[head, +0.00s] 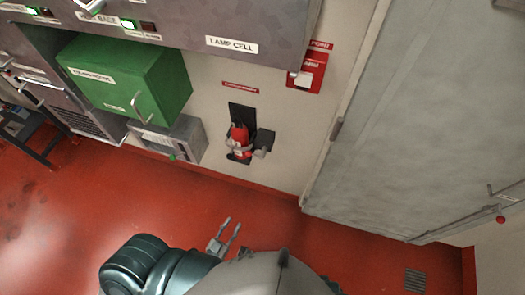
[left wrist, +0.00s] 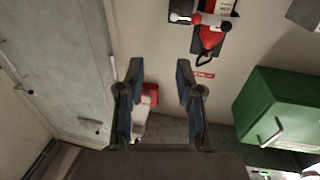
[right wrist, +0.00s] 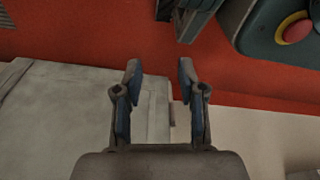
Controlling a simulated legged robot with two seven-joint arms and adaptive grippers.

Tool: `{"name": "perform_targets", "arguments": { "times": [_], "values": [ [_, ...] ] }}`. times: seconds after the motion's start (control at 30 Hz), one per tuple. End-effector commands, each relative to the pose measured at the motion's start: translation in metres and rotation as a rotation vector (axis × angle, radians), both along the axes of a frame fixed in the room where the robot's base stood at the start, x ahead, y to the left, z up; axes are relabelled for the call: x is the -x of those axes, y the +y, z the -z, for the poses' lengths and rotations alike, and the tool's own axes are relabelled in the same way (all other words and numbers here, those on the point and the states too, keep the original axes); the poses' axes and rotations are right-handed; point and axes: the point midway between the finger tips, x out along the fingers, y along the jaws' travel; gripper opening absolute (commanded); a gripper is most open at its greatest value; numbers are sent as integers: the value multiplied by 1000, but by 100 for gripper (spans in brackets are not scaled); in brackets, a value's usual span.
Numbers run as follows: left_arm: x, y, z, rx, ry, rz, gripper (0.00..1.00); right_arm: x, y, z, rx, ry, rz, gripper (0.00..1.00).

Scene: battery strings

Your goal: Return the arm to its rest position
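My left gripper (head: 229,229) shows in the head view at the bottom centre, over the red floor, with its two fingers apart. In the left wrist view its fingers (left wrist: 160,85) are spread with nothing between them. My right gripper (right wrist: 160,80) is open and empty in the right wrist view, with floor and a pale grey panel behind it. It does not show clearly in the head view. Neither gripper touches anything that I can see.
A green cabinet (head: 150,75) and a fire extinguisher (head: 240,140) are on the wall ahead. A red box (head: 307,73) hangs beside the large grey door (head: 400,110). The red floor (head: 60,215) is clear in front of the wall.

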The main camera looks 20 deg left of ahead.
Motion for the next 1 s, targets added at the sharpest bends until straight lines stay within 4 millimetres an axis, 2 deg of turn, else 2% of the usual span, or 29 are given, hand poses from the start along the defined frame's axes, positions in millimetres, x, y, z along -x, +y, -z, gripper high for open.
{"name": "perform_targets", "arguments": {
  "times": [0.27,0.37,0.47,0.57,0.6,0.67,0.7,0.8,0.9,1.0],
  "values": [
    [0,0,1,-1,4,0,36,0,0,0,0,0,0,40],
    [0,1,19,-18,51,2,36,5,-1,5,1,4,-1,40],
    [5,5,67,-62,187,6,36,15,-3,16,2,13,-2,40],
    [22,13,140,-125,408,6,36,34,-6,32,4,26,-5,40],
    [33,17,171,-151,512,5,36,43,-7,39,5,31,-6,40],
    [55,23,215,-188,672,3,36,57,-10,48,6,39,-8,40],
    [72,27,241,-210,779,-1,36,66,-12,54,7,43,-9,40],
    [121,37,293,-260,1032,-10,36,88,-16,66,9,55,-12,40],
    [166,43,324,-299,1241,-17,36,107,-20,74,11,62,-14,40],
    [199,47,338,-325,1379,-20,36,119,-22,78,11,67,-16,40]
  ]
}}
